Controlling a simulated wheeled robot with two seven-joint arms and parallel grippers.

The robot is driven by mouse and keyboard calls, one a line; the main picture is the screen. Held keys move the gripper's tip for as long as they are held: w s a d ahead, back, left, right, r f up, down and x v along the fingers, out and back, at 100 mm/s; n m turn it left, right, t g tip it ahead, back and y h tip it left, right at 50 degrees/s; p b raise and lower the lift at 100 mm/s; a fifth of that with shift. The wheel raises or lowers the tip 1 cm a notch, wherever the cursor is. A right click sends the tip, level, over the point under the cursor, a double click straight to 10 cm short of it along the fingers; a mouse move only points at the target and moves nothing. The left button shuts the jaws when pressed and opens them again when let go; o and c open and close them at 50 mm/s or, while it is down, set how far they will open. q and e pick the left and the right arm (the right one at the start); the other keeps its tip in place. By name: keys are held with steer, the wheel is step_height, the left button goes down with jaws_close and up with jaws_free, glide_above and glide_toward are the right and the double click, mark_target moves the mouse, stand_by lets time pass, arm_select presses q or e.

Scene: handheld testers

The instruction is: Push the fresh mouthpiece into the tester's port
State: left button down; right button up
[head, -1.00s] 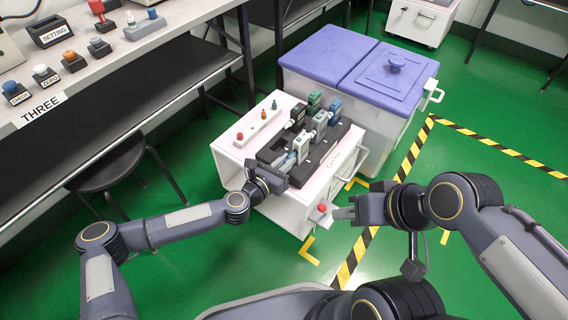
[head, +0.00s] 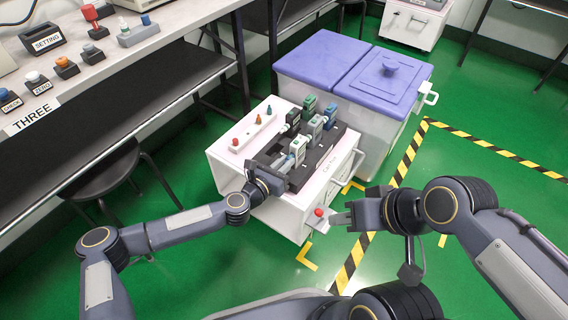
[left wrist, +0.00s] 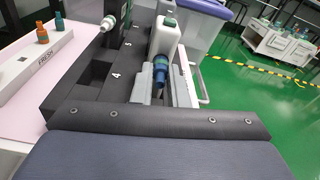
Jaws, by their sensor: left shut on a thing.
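The same tester (left wrist: 166,42) stands upright ahead in the left wrist view. A blue mouthpiece (left wrist: 160,72) lies between the two grey fingers of my left gripper (left wrist: 160,90), which is shut on it. Its far end is at the tester's lower front; I cannot tell how deep it sits in the port. My left gripper (head: 283,168) also shows in the head view. My right gripper (head: 342,214) hangs apart, right of the cart; its jaw gap is unclear.
Other testers (head: 315,127) stand farther back in the rack. A white strip (left wrist: 20,62) marked FRESH carries orange and teal mouthpieces, left of the rack. A red button (head: 319,212) is at the cart's near corner. A lidded bin (head: 345,105) stands behind the cart.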

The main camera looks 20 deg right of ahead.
arm_select(q)
steer(key=c, duration=1.3)
jaws_free()
steer(key=shift+c, duration=0.2)
steer(key=p+v, duration=0.2)
steer(key=v, duration=0.5)
steer(key=shift+s+a, duration=0.25)
steer(key=shift+a, duration=0.1)
